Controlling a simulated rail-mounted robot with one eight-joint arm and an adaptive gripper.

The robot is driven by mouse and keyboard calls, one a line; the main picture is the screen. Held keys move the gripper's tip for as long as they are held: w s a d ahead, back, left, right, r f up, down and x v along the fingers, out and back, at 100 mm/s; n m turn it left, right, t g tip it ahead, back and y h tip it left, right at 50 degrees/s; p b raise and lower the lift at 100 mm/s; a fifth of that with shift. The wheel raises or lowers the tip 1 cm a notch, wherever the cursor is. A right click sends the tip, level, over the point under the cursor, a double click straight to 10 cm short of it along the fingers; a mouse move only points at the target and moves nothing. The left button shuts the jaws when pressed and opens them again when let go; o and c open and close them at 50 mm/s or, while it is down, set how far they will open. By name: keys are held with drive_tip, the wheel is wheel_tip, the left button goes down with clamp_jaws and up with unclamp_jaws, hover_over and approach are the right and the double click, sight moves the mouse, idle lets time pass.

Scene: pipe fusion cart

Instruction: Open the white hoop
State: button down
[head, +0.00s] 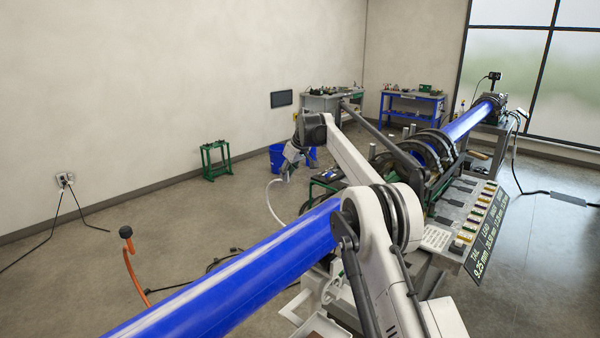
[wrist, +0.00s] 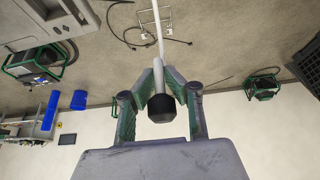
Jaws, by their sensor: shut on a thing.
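The white hoop (head: 270,200) shows in the head view as a thin curved white bar, left of the blue pipe, running down from my gripper (head: 288,170). In the wrist view the hoop looks like a straight white rod (wrist: 158,35) with a black end (wrist: 161,108). My gripper (wrist: 161,82) is shut on the hoop near this black end, with a green-padded finger on each side. The lower end of the hoop is hidden behind the blue pipe in the head view.
The long blue pipe (head: 230,270) crosses the foreground beside my arm. A green stand (head: 216,160) and a blue bin (head: 281,157) are on the floor behind.

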drive_tip(key=shift+w+a+f, duration=0.15)
drive_tip(key=shift+w+a, duration=0.15)
drive_tip(key=c, duration=1.8)
unclamp_jaws()
drive_tip(key=v, duration=1.2)
drive_tip(key=shift+s, duration=0.1)
